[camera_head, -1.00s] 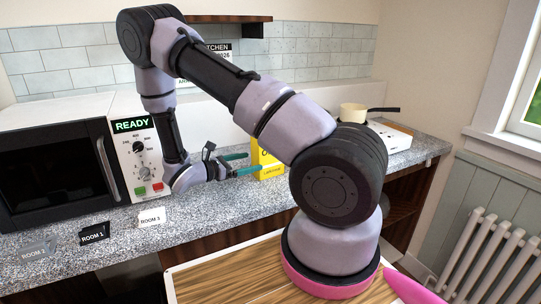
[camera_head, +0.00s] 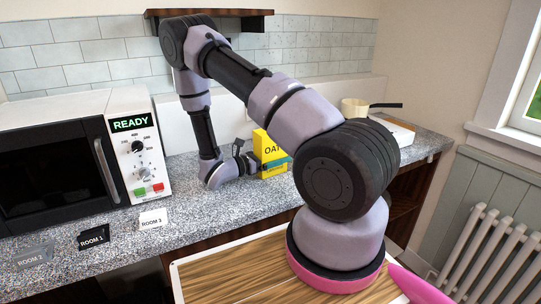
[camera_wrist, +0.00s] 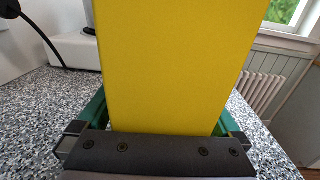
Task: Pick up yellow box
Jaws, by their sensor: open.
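The yellow box (camera_head: 268,146), with "OAT" lettering partly visible, stands upright on the speckled counter. My gripper (camera_head: 268,165) is at the box, low down, with its teal fingers pointing right. In the wrist view the yellow box (camera_wrist: 172,70) fills the middle, directly in front of the gripper (camera_wrist: 160,118). One teal finger shows on each side of the box's lower part, so the box stands between the open fingers. The fingertips are hidden behind the box in the wrist view, and I cannot tell whether either finger touches it.
A microwave (camera_head: 60,165) reading READY stands at left. Room cards, including ROOM 3 (camera_head: 153,219), lie near the counter's front edge. A wooden shelf (camera_head: 235,13) hangs above.

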